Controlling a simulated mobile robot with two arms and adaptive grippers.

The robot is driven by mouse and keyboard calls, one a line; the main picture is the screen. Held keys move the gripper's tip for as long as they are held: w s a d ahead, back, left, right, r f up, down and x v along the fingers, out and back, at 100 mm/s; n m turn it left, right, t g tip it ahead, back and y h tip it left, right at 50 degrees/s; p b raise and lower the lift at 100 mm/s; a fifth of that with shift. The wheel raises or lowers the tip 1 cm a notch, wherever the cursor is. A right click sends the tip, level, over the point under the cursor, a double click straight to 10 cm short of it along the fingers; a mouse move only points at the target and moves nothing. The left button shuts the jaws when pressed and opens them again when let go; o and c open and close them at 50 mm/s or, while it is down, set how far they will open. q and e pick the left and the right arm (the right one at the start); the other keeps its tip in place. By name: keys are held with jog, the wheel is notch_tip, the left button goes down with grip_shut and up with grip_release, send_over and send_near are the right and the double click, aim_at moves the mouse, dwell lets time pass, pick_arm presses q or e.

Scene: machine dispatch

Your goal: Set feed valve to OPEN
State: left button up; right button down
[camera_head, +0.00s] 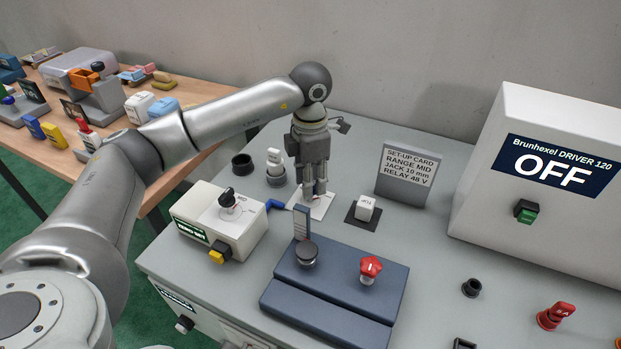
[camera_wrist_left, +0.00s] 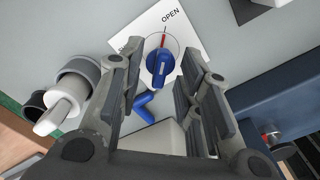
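The feed valve shows in the left wrist view as a blue knob (camera_wrist_left: 160,66) with a red pointer line, on a white plate (camera_wrist_left: 190,32) lettered OPEN. A second label on the plate is mostly hidden behind a finger. The red line points up in that view, near the OPEN lettering. My left gripper (camera_head: 314,191) points down over this plate (camera_head: 325,207) in the head view and hides the knob there. In the left wrist view its fingers (camera_wrist_left: 158,95) are open, one on each side of the knob, with gaps visible. My right gripper is not in view.
A blue bent piece (camera_head: 275,204) lies beside the plate. Near it stand a white-handled switch (camera_head: 274,160), a box with a black knob (camera_head: 246,240), a white cube button (camera_head: 365,207), a set-up card (camera_head: 407,174) and a dark blue block (camera_head: 340,278). The driver cabinet (camera_head: 480,165) reads OFF.

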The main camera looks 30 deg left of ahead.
pick_arm(q)
jog(key=shift+r, duration=0.15)
notch_tip(320, 180, up, 12)
dwell(0.5)
jog(key=shift+f, duration=0.2)
